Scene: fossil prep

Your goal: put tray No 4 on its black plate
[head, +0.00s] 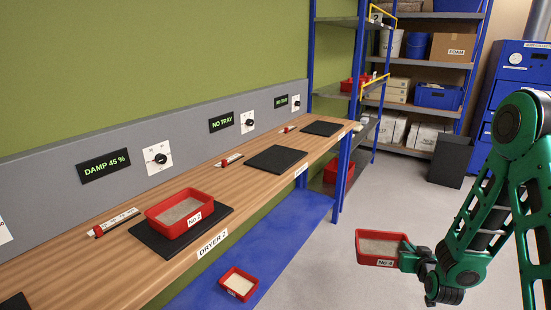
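The red tray No 4 (378,263), filled with pale sand-like material, is in the air to the right of the bench, over the floor. My gripper (408,258) is shut on its right side; the fingertips are partly hidden. On the wooden bench (232,175) lie several black plates. The middle plate (277,159) and the far plate (321,128) are empty. The near plate (222,212) holds the red tray No 2 (180,213) above the label DRYER 2. Labels beside the empty plates are too small to read.
A small red tray (239,284) lies on the blue lower shelf (285,240). Displays behind the bench read DAMP 45 % (105,166) and NO TRAY (222,122). A blue shelf post (344,172) stands by the far bench end. A dark bin (450,160) stands on open floor.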

